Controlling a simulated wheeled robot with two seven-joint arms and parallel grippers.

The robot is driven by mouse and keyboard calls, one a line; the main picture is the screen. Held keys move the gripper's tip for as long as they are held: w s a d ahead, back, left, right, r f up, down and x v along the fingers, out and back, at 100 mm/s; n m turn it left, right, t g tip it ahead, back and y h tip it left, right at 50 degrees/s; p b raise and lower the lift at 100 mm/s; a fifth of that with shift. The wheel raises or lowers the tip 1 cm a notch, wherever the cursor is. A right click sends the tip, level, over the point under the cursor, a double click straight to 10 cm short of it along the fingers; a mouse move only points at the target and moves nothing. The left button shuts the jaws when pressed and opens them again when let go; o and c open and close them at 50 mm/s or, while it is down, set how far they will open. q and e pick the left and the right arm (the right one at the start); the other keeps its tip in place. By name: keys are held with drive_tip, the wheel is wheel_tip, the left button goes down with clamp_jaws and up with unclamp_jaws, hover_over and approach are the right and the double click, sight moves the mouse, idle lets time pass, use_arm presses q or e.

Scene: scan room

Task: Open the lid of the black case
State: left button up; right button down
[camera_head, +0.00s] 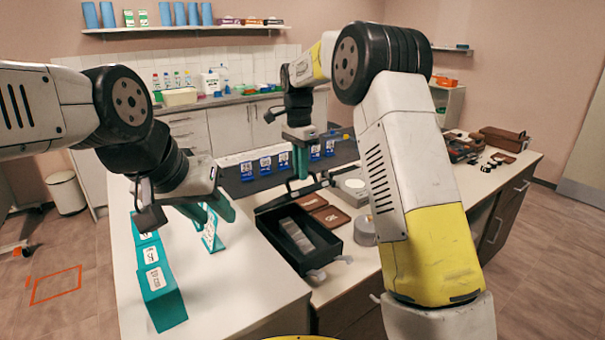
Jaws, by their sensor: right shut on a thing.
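The black case (318,262) stands on the white table near its front edge. Its inside is in view, with a grey block (310,236) in it. A thin black edge runs along the far side of the case, beneath my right gripper; it looks like the lid seen nearly edge-on. My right gripper (304,188), with teal fingers, is at this edge and is shut on it. The exact contact is too small to make out. My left gripper (212,215) is to the left of the case, apart from it, pointing down; its finger gap is unclear.
Several teal boxes (160,285) line the table's left side. A teal stand with a white label (211,238) is by my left gripper. Blue cards (265,165) stand on a dark mat (235,182) behind. Brown cases (505,139) lie at right.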

drive_tip(key=shift+a+f, duration=0.2)
drive_tip(key=shift+f, duration=0.05)
drive_tip(key=c, duration=1.5)
unclamp_jaws()
drive_tip(key=shift+w, duration=0.15)
drive_tip(key=shift+r, duration=0.2)
wheel_tip(320, 180, up, 8)
drive_tip(key=shift+w+f, duration=0.15)
drive_tip(key=shift+f, duration=0.05)
